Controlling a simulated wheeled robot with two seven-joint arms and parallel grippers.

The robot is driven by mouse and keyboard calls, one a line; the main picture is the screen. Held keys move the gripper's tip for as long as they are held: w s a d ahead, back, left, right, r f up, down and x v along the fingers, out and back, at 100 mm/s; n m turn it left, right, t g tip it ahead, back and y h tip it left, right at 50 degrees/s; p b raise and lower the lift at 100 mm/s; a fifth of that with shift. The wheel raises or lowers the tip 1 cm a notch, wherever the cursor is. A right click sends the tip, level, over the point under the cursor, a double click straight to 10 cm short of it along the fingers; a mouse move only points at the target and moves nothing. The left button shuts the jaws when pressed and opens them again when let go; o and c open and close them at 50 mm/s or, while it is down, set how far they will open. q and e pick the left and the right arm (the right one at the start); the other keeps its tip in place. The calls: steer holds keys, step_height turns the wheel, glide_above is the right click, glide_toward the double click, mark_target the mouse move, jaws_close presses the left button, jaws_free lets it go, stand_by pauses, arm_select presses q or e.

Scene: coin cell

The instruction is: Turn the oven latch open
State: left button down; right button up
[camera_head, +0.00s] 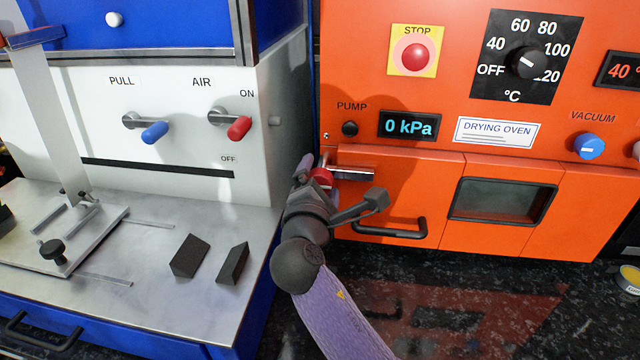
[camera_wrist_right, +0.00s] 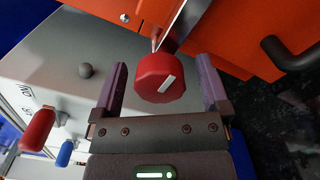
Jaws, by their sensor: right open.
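The oven latch has a silver bar (camera_head: 352,172) lying roughly level across the top left of the orange oven door (camera_head: 400,195). Its round red knob (camera_head: 321,177) is at the bar's left end. In the right wrist view the red knob (camera_wrist_right: 160,80) shows a white mark on its face, with the metal bar behind it. My right gripper (camera_head: 307,172) is at the knob. Its two purple fingers are open, one on each side of the knob, with visible gaps in the wrist view. In the head view the gripper partly hides the knob. My left gripper is not in view.
A black door handle (camera_head: 392,232) sits just right of my gripper. The white panel with a blue lever (camera_head: 154,132) and a red lever (camera_head: 239,127) stands close on the left. Two dark blocks (camera_head: 188,256) (camera_head: 232,263) lie on the metal top. Dark speckled counter lies below the oven.

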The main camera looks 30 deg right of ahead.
jaws_close()
stand_by(0.5)
